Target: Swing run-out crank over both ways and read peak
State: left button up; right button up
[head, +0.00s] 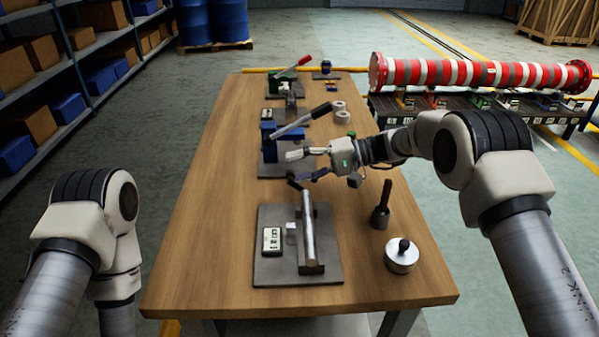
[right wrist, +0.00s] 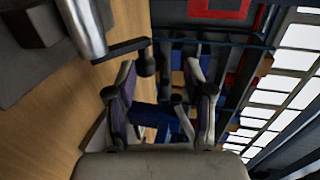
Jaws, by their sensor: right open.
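The run-out fixture has a grey base plate (head: 330,262), a pale metal shaft (head: 308,238) and a small readout (head: 271,240) whose digits are too small to read. A dark crank (head: 294,182) sits at the shaft's far end. In the right wrist view, the crank arm (right wrist: 122,49) runs from the shaft (right wrist: 85,28) to a dark knob. My right gripper (head: 296,165) is open and close to the crank. Its two fingers (right wrist: 163,65) stand apart, with the knob showing near the left fingertip; contact cannot be told. My left gripper is out of view.
A blue device (head: 268,150) with a lever stands just beyond on the wooden table (head: 200,255). A dark upright tool (head: 382,208) and a round metal weight (head: 402,256) stand to the right. The table's left side is clear.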

jog(key=o, duration=0.5)
notch_tip(320, 180, up, 7)
jog(key=w, duration=0.1)
jog(key=shift+w+r, duration=0.15)
jog(key=shift+r, duration=0.05)
jog(key=shift+d+r, duration=0.1)
jog(key=shift+r, duration=0.4)
jog(key=shift+g, duration=0.3)
jog(key=f, duration=0.4)
jog(key=shift+s, duration=0.35)
jog(key=shift+s+d+f, duration=0.15)
jog(key=shift+f, duration=0.05)
jog(key=shift+s+d+f+b, duration=0.15)
jog(key=shift+d+f+b, duration=0.4)
jog(key=shift+d, duration=0.3)
jog(key=c, duration=0.5)
jog(key=shift+s+d+f+b, duration=0.25)
jog(key=shift+d+f+b, duration=0.15)
jog(key=shift+d, duration=0.4)
jog(key=shift+s+d+f+b, duration=0.25)
jog(key=shift+d+f, duration=0.25)
jog(key=shift+d, duration=0.3)
jog(key=shift+w+d+f+b, duration=0.15)
jog(key=shift+d+f+b, duration=0.25)
jog(key=shift+d+f, duration=0.45)
jog(key=shift+s+d, duration=0.15)
jog(key=shift+s, duration=0.05)
jog(key=shift+f, duration=0.1)
jog(key=shift+f, duration=0.1)
